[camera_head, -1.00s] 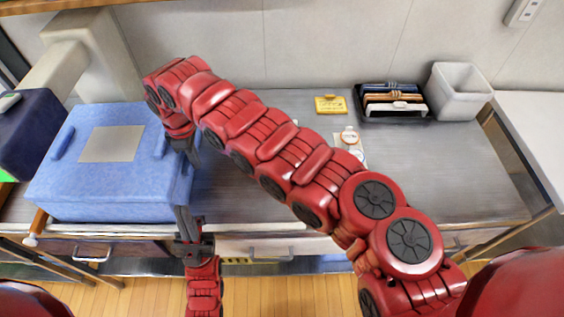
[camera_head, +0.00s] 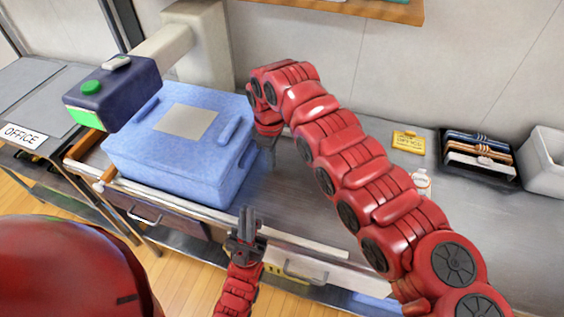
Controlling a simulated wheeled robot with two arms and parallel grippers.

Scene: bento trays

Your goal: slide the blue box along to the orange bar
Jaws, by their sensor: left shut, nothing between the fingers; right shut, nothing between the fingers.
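The blue box (camera_head: 170,170), with a grey panel on its lid, sits on the grey worktop at the left. An orange bar (camera_head: 107,177) lies at the worktop's left end, just left of the box. My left gripper (camera_head: 247,215) is shut and empty, fingers pointing up at the box's front right corner; I cannot tell if it touches. My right gripper (camera_head: 270,155) is shut and points down beside the box's right side, close to it. Its fingertips are hard to make out.
A dark machine head with a green button (camera_head: 112,92) overhangs the box's left part. A yellow card (camera_head: 408,141), a black rack (camera_head: 478,158) and a white bin (camera_head: 545,160) stand at the right. An OFFICE table (camera_head: 25,137) is at the far left.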

